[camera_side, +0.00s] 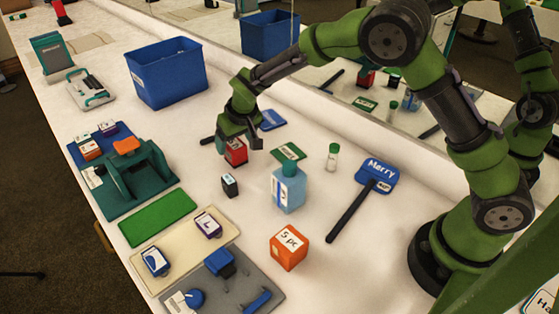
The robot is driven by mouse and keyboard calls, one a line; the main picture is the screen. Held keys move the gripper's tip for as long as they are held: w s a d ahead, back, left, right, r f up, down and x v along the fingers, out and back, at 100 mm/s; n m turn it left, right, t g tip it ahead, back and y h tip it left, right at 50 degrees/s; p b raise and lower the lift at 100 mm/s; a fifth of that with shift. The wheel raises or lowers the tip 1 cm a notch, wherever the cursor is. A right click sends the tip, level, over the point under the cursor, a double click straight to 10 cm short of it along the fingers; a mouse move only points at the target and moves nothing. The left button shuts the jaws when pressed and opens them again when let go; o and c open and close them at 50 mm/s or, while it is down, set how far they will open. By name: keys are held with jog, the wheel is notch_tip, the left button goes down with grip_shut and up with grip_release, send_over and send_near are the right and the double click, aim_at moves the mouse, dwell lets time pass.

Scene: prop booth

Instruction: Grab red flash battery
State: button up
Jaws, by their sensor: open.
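A red block with a white label (236,153), which looks like the red flash battery, stands on the white table left of the middle. My gripper (238,141) points down right over it, with the fingers open at its top and sides. I cannot tell whether the fingers touch it. The gripper hides part of the block's top and back.
A small black block (230,185), a blue bottle (288,190), an orange cube (288,247) and a blue paddle (377,176) stand or lie nearby. A blue bin (167,73) is behind left. A mirror runs along the back.

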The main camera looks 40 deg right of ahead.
jog(key=shift+x, duration=1.5)
jog(key=shift+c, duration=0.5)
jog(key=shift+r, duration=0.1)
jog(key=c, duration=1.2)
